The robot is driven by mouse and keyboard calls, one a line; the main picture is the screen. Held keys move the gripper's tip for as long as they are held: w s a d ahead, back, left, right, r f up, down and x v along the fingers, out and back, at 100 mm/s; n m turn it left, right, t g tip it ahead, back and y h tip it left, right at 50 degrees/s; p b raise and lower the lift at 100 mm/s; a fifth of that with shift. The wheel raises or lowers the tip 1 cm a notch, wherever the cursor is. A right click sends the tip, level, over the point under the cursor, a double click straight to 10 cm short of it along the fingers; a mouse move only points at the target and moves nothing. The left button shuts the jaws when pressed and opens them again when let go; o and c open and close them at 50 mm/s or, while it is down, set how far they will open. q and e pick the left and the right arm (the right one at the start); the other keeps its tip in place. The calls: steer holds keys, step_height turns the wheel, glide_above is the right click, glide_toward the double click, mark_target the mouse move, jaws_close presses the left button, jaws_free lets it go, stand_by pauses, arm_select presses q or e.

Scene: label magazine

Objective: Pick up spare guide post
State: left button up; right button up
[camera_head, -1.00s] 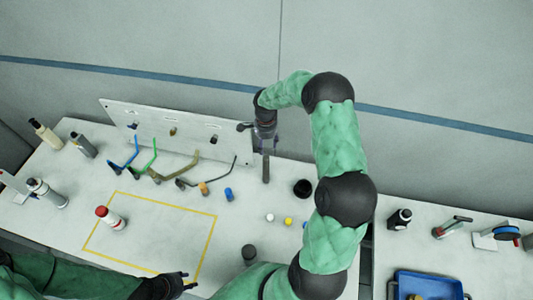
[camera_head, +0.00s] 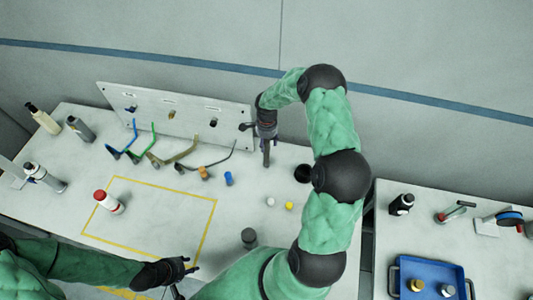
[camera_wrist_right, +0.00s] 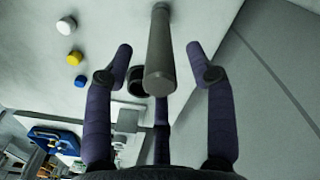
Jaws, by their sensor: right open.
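The spare guide post is a grey upright cylinder (camera_head: 266,157) at the back of the table, in front of the white panel. It also shows in the right wrist view (camera_wrist_right: 160,50), running between the fingers. My right gripper (camera_head: 267,138) is above it, pointing down, with the post's upper part between its spread fingers. In the right wrist view, the right gripper (camera_wrist_right: 159,62) is open, with visible gaps on both sides of the post. My left gripper (camera_head: 190,268) is low over the table's front edge; its jaw state is unclear.
Several bent coloured rods (camera_head: 175,153) lie left of the post. A black round cup (camera_head: 302,173) stands close on its right. White and yellow caps (camera_head: 289,206) lie nearer. A yellow outline (camera_head: 214,225) marks mostly clear table. A blue tray (camera_head: 432,272) is on the right table.

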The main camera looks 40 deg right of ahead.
steer(key=shift+f, duration=0.6)
steer(key=shift+r, duration=0.1)
steer(key=shift+c, duration=0.6)
jaws_close()
steer(key=shift+r, duration=0.1)
